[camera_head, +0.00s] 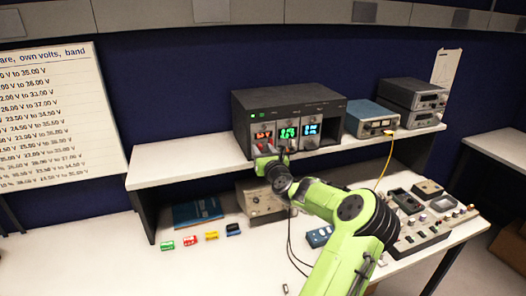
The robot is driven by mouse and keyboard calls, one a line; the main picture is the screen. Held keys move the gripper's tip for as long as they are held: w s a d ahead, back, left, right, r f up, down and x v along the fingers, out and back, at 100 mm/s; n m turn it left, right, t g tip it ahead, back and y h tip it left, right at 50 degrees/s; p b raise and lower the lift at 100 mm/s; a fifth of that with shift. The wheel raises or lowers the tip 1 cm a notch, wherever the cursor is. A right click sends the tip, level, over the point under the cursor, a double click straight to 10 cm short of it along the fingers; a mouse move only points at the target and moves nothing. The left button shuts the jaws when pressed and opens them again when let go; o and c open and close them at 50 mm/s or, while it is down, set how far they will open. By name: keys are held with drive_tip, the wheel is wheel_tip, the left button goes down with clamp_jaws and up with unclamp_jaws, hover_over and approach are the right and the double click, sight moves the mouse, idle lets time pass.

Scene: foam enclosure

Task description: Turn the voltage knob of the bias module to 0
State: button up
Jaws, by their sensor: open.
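A dark instrument rack (243,108) stands on the raised shelf at centre. It holds three modules side by side, with lit red (263,134), green (288,132) and blue (312,129) displays. I cannot read which is the bias module, and the digits are too small to read surely. My gripper (283,151) is open in front of the lower rack, near the left and middle modules. My wrist and gripper hide the lower fronts there. I cannot tell whether the jaws are around a knob or touching one. The voltage knob cannot be made out.
A blue-topped instrument (372,114) and stacked grey units (413,97) stand right of the rack on the shelf (190,160). A beige box (262,199) sits under it. A yellow cable (385,165) hangs at right. Small coloured items (211,236) lie on the lower bench.

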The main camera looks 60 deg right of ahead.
drive_tip(key=shift+c, duration=0.2)
clamp_jaws()
